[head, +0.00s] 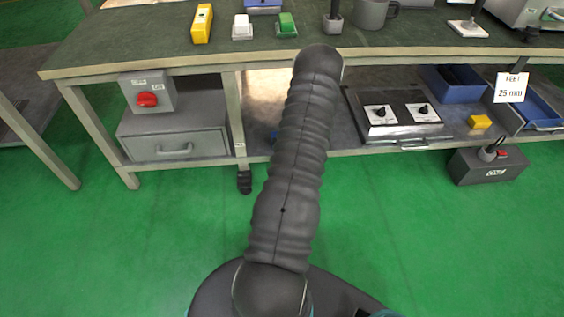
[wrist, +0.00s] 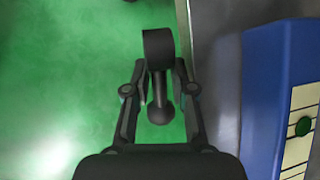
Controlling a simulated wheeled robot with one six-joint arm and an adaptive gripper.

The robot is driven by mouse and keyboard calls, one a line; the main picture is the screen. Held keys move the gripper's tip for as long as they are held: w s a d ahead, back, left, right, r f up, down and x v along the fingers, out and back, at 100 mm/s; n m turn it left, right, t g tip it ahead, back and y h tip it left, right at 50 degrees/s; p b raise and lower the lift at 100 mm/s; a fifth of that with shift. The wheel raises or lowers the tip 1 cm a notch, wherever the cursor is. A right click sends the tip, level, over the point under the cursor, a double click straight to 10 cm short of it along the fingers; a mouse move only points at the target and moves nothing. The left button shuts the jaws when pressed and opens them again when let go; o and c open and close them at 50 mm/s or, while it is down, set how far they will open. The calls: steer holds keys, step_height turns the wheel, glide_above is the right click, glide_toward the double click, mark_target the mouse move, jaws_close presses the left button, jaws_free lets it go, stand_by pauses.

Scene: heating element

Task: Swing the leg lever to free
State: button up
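A black lever (wrist: 157,85) with a round knob (wrist: 160,112) and a thicker cylindrical end (wrist: 158,48) shows in the wrist view. My gripper (wrist: 162,78) has one finger on each side of it. The fingers stand apart, and narrow gaps seem to show beside the thin stem; whether either finger touches the lever is unclear. In the head view my arm hides my gripper. A pale bench leg (head: 236,115) with a black foot (head: 244,182) stands left of my arm.
The workbench (head: 150,57) carries several small items. Its lower shelf (head: 260,143) holds a grey drawer unit (head: 175,143) and a two-knob hotplate (head: 395,115). A dark box (head: 487,167) stands on the floor at right. The green floor (head: 120,250) is open at left. A blue object (wrist: 262,100) is right of my gripper.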

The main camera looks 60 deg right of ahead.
steer(key=v, duration=1.2)
steer(key=shift+w, duration=0.1)
steer(key=s+a+r+n+g+y, duration=0.1)
steer(key=s+a+n+g+y, duration=0.15)
steer(key=a+n, duration=0.35)
steer(key=w+a+r+n+g+h+p, duration=0.1)
steer(key=w+a+r+n, duration=0.1)
steer(key=a+r+n, duration=0.4)
steer(key=w+a+r+n+g+h, duration=0.1)
steer(key=w+a+r+n, duration=0.15)
steer(key=a+r, duration=0.65)
steer(key=w+a+r+n+g+h+p, duration=0.1)
steer(key=w+a+r+n, duration=0.1)
steer(key=a+r+n, duration=0.4)
steer(key=s+a+r+n+t+h+p, duration=0.1)
steer(key=a+r+n+t, duration=0.4)
steer(key=a+r, duration=1.5)
steer(key=s+a+n+p, duration=0.1)
steer(key=a+n, duration=0.2)
steer(key=a, duration=0.1)
steer(key=shift+s+n+p, duration=0.2)
steer(key=shift+n+p, duration=0.15)
steer(key=shift+p, duration=0.05)
